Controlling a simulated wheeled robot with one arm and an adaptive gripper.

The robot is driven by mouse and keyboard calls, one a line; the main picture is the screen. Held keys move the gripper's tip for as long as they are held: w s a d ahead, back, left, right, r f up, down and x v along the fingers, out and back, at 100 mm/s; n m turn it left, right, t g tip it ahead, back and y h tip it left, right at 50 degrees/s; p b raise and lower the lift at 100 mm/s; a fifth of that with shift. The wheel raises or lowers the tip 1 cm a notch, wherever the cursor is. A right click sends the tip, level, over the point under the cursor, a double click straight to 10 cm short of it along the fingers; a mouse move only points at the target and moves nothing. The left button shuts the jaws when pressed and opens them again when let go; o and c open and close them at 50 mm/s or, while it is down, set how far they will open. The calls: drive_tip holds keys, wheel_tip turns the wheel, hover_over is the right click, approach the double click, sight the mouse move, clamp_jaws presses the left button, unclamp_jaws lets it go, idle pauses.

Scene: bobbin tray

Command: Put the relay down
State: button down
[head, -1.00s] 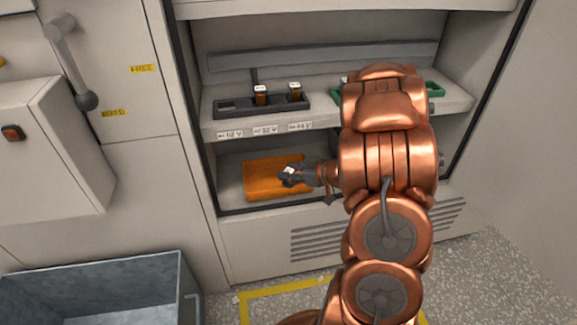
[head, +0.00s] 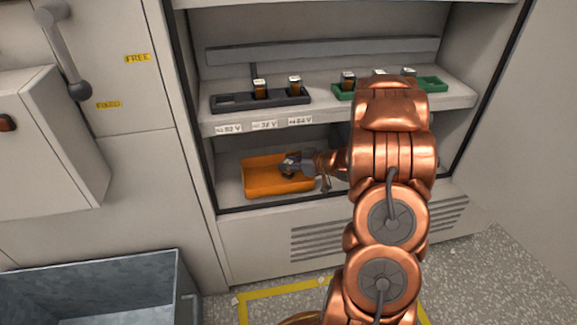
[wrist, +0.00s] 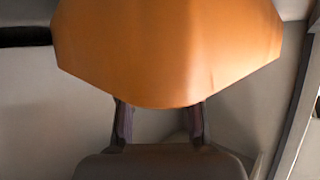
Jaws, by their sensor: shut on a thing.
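The relay (wrist: 170,50) has an orange-amber body and fills the upper middle of the wrist view, close to the camera. My gripper (wrist: 158,118) is shut on it; the relay hides the fingertips. In the head view my gripper (head: 290,164) is over the orange tray (head: 262,187) on the lower shelf. The relay is too small and covered there to make out clearly, and I cannot tell whether it touches the tray.
Above, the shelf bears a dark rack (head: 235,103) with two relays and a green rack (head: 432,84) with several, partly behind my arm. The shelf edge with voltage labels (head: 265,125) overhangs the tray. A grey bin (head: 100,275) stands at lower left.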

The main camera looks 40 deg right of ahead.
drive_tip(key=shift+f, duration=0.1)
drive_tip(key=c, duration=0.8)
unclamp_jaws()
drive_tip(key=shift+o, duration=0.2)
drive_tip(key=p+v, duration=0.3)
drive_tip(key=v, duration=0.9)
drive_tip(key=shift+a, duration=0.15)
